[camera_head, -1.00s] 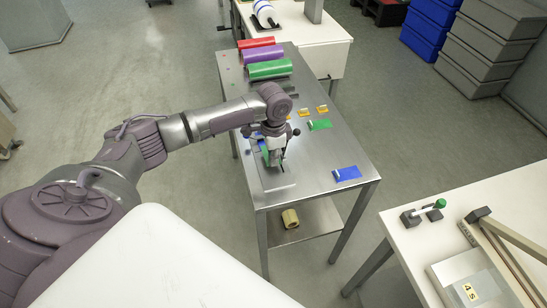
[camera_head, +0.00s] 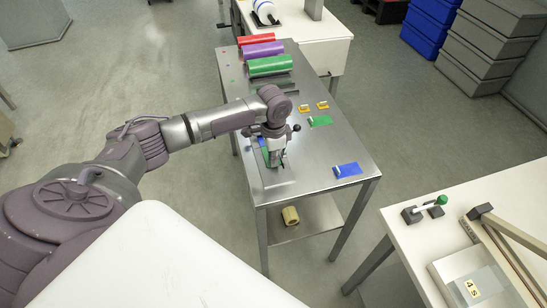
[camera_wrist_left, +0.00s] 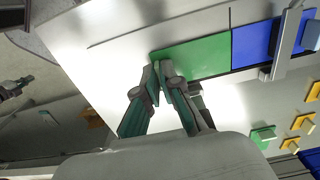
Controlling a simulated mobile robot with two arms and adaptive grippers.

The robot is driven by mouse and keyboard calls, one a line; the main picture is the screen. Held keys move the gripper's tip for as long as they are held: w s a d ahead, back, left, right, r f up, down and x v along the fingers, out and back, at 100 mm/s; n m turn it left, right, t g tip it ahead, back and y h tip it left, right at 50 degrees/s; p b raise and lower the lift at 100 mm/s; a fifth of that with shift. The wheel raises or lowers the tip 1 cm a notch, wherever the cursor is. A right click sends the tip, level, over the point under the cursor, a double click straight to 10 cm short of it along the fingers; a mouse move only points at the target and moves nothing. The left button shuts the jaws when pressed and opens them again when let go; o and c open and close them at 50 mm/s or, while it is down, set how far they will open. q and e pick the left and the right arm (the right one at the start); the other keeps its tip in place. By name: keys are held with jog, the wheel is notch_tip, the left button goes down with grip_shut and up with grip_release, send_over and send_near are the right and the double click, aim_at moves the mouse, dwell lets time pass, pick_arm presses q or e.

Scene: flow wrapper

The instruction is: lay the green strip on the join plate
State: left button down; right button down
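The green strip (camera_wrist_left: 195,58) lies flat, or nearly so, on the pale join plate (camera_wrist_left: 115,62) in the left wrist view. Its right end meets the blue strip (camera_wrist_left: 252,44) at a thin dark line. My left gripper (camera_wrist_left: 159,68) has its fingertips close together at the green strip's left end and appears shut on it; the exact contact is hard to see. In the head view my left gripper (camera_head: 275,163) points down over the plate (camera_head: 283,187) and hides most of both strips. My right gripper is not in view.
Green (camera_head: 320,121) and blue (camera_head: 346,170) pieces and yellow pieces (camera_head: 322,105) lie on the steel table's right side. Red, purple (camera_head: 262,51) and green rolls lie at the far end. A white table (camera_head: 480,220) stands right.

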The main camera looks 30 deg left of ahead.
pick_arm(q)
jog(key=shift+f, duration=0.1)
jog(key=c, duration=1.2)
grip_release()
jog(key=shift+c, duration=0.2)
notch_tip(320, 180, up, 12)
